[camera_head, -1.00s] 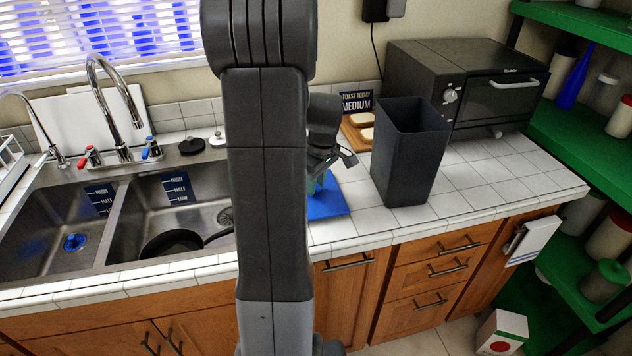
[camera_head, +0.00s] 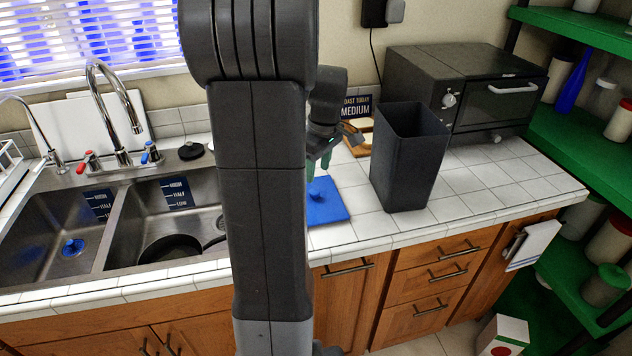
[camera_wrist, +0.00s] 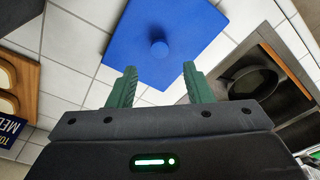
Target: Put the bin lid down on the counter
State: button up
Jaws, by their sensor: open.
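The bin lid is a flat blue square (camera_head: 329,206) with a small round knob. It lies on the white tiled counter (camera_head: 365,226), to the left of the dark open bin (camera_head: 406,165), and is partly hidden behind my arm in the head view. In the wrist view the lid (camera_wrist: 150,22) and its knob show beyond my fingertips. My gripper (camera_wrist: 160,76) has its two green fingers spread apart with nothing between them. In the head view my gripper (camera_head: 318,164) is above the lid, apart from it.
The sink (camera_head: 120,215) with a dark pan (camera_head: 170,248) is to the left. A toaster oven (camera_head: 465,88) and a board with bread (camera_head: 357,140) stand at the back. Green shelves (camera_head: 580,140) rise at the right. The counter right of the bin is clear.

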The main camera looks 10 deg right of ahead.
jog(key=r, duration=0.5)
jog(key=shift+s+d, duration=0.2)
jog(key=shift+f, duration=0.1)
dwell(1.1)
